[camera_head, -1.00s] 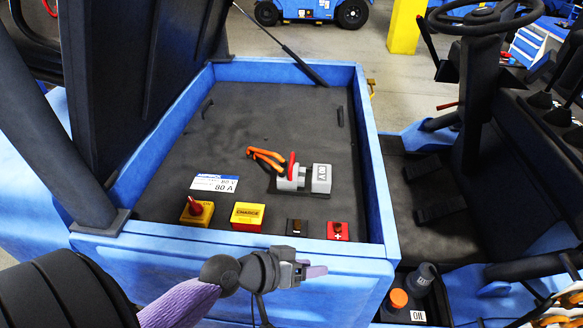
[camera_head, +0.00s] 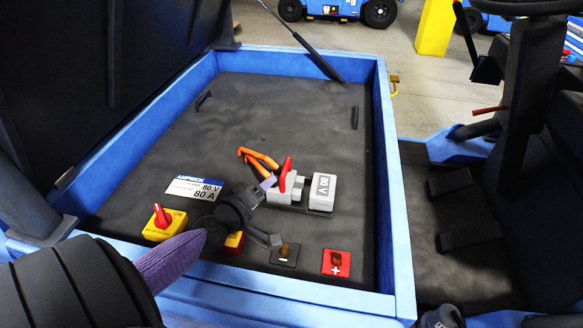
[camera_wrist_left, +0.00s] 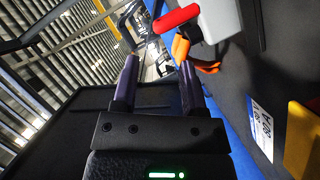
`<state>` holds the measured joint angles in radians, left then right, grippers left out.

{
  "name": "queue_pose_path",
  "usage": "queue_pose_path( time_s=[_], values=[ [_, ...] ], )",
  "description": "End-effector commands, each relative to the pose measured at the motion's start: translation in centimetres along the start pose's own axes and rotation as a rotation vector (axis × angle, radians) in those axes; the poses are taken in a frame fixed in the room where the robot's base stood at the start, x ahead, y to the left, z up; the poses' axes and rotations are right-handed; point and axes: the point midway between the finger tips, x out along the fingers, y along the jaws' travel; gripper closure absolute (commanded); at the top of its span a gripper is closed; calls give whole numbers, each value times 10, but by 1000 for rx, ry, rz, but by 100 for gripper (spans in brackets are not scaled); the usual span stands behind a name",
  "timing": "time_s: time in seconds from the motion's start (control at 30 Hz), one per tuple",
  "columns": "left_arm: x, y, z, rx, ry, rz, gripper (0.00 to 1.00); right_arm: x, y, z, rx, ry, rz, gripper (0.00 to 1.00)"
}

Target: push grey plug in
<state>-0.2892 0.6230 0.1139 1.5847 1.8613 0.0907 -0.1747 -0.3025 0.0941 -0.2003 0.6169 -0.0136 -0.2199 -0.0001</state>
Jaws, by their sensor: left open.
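The grey plug (camera_head: 283,192) has a red lever (camera_head: 286,173) and orange cables (camera_head: 258,158) at its back. It lies on the dark deck to the left of the grey 80 V socket (camera_head: 322,192), with a short dark gap between their bodies. My left gripper (camera_head: 268,211) is open and empty, just left of and in front of the plug. One purple fingertip is close to the plug; I cannot tell if it touches. In the left wrist view, the plug (camera_wrist_left: 217,18) is up and right of the open fingers (camera_wrist_left: 158,72).
A blue rim (camera_head: 394,200) surrounds the deck. A yellow switch with a red knob (camera_head: 162,218), black minus (camera_head: 285,254) and red plus (camera_head: 336,263) terminals stand along the front. My left arm partly hides another yellow block (camera_head: 234,243).

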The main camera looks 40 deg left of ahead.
Motion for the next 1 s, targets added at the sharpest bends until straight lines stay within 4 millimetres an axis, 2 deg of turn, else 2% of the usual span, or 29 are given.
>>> queue_pose_path(
  time_s=[0.3,0.5,0.67,0.9,1.0],
  values=[
    [60,-1,1,0,1,2,45,18,-1,4,1,-7,-2,8],
    [88,0,1,0,0,2,45,29,-1,4,-1,-7,-3,8],
    [96,1,0,1,0,2,45,31,-1,4,-1,-6,-3,8],
    [97,2,0,1,-1,2,45,30,0,4,0,-5,-2,8],
    [97,2,0,1,-1,2,66,30,0,4,0,-5,-2,8]
  ],
)
